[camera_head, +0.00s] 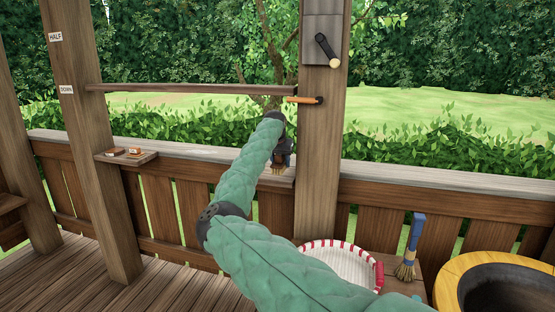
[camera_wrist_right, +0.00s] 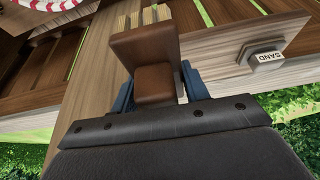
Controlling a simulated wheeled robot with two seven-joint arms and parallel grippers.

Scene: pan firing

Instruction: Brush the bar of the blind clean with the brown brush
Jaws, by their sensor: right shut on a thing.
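The bar of the blind (camera_head: 190,89) runs level between two wooden posts, beside the "DOWN" label on the left post. My right gripper (camera_head: 283,152) is below the bar's right end, in front of the railing. It is shut on the brown brush (camera_wrist_right: 150,60), whose brown block sits between the blue finger pads in the right wrist view. Pale bristles (camera_head: 279,170) point down beneath the gripper in the head view. The brush appears apart from the bar. My left gripper is not in view.
An orange peg (camera_head: 305,100) and a crank (camera_head: 326,48) are on the right post. A small shelf (camera_head: 126,158) holds small blocks.

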